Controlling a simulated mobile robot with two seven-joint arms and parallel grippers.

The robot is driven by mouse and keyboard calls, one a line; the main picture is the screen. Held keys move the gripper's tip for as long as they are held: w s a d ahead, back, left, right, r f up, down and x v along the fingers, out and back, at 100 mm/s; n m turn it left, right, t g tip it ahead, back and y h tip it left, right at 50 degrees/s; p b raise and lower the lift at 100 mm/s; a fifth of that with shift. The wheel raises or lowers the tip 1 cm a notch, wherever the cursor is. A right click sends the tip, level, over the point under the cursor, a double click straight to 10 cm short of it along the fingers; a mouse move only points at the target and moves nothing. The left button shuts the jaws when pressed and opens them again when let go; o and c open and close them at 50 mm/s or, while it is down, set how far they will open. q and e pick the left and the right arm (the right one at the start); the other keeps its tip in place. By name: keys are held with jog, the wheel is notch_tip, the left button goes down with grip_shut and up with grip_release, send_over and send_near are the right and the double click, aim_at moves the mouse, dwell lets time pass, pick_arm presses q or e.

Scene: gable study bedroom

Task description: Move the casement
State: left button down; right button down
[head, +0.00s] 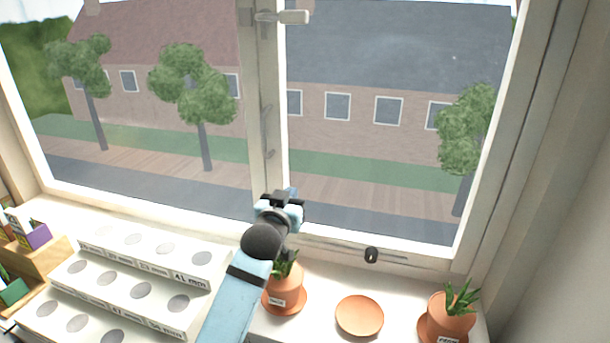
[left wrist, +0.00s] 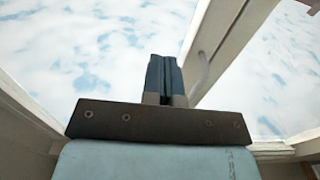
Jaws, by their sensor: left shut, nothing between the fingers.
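The casement (head: 460,247) is the right-hand white-framed window sash in the head view. A lever handle (head: 292,17) shows at the top by the middle post, and a slim curved pull (head: 268,130) sits lower down. A stay bar with a dark knob (head: 371,255) runs along its bottom edge. I cannot tell whether the casement is ajar. My left gripper (head: 291,194) is before the lower end of the middle post, below the curved pull. Its fingers (left wrist: 165,78) are shut and empty, also in the left wrist view, against sky and window frame. My right gripper is not in view.
On the sill, a potted plant (head: 285,292) stands partly behind my left arm. An empty terracotta saucer (head: 360,317) and another potted plant (head: 450,312) are to its right. A white stepped stand (head: 150,290) with round recesses fills the left, beside a wooden box (head: 45,258).

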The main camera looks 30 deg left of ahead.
aim_at(307, 169)
pick_arm(q)
jog(key=p+x, duration=0.1)
jog(key=x, duration=0.9)
jog(key=shift+w+a, duration=0.15)
jog(key=shift+w, duration=0.55)
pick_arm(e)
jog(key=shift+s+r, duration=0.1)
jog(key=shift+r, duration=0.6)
